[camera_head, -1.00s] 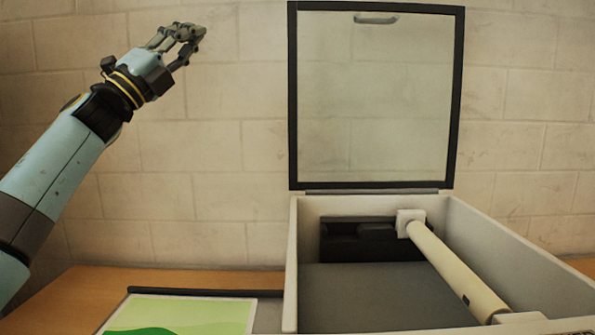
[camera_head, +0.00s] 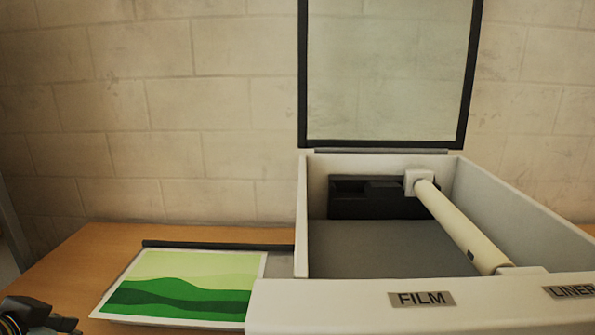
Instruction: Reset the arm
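My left gripper (camera_head: 45,322) is at the bottom left corner of the head view, cut off by the frame edge, so its fingers are only partly seen. It is to the left of the printed picture and appears clear of it. My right gripper is out of view. The roll laminator (camera_head: 300,230) stands on the table with its framed clear lid (camera_head: 390,75) raised. A cream roll (camera_head: 455,225) lies along the right inside of the open box.
A green landscape print (camera_head: 185,285) lies on a grey tray left of the laminator. FILM (camera_head: 421,299) and LINER (camera_head: 572,291) labels are on the front edge. The wooden table (camera_head: 75,255) is bare at the left. A brick wall (camera_head: 150,110) stands behind.

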